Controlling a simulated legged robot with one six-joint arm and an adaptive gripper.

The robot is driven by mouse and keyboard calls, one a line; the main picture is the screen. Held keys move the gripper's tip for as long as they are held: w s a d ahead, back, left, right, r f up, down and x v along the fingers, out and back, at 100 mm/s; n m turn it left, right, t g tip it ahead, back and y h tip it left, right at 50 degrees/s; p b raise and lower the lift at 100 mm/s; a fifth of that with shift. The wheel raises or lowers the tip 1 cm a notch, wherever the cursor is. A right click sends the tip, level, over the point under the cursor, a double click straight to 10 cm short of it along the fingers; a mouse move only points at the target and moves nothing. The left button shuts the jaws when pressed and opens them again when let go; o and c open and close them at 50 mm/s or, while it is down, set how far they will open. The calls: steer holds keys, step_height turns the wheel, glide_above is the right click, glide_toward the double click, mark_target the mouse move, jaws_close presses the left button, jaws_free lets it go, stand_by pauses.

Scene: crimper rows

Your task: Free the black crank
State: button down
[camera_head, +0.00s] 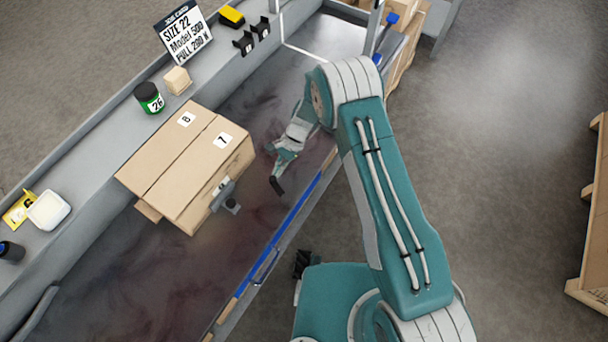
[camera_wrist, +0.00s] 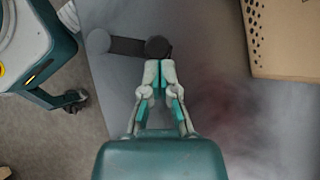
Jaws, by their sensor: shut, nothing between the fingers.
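The black crank (camera_wrist: 128,46) shows in the wrist view just beyond my fingertips. It is a dark arm with a round dark end (camera_wrist: 157,47) on the right and a grey disc (camera_wrist: 98,41) at its left end. My gripper (camera_wrist: 158,74) is shut and empty, its fingertips together right at the round end; I cannot tell if they touch it. In the head view my gripper (camera_head: 280,168) reaches down over the table, and a small black piece (camera_head: 277,186), probably the crank, shows at its tip. What holds the crank is not clear.
Cardboard boxes marked 8 and 7 (camera_head: 190,160) stand left of my gripper, with a grey fixture (camera_head: 224,195) at the near side. A green-labelled jar (camera_head: 148,97), wooden block (camera_head: 177,80) and sign (camera_head: 184,33) line the back ledge. The table (camera_head: 235,240) is clear in front.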

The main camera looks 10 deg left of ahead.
steer(key=shift+s+a+n+g+h, duration=0.15)
steer(key=shift+s+a+n+h, duration=0.2)
steer(key=shift+n, duration=0.35)
steer(key=shift+s+a+n+g+h, duration=0.2)
steer(key=shift+a+n+h, duration=0.25)
steer(key=shift+n, duration=0.25)
steer(key=shift+s+a+n+g+h, duration=0.15)
steer(key=shift+s+a+n+h, duration=0.15)
steer(key=shift+n+h, duration=0.3)
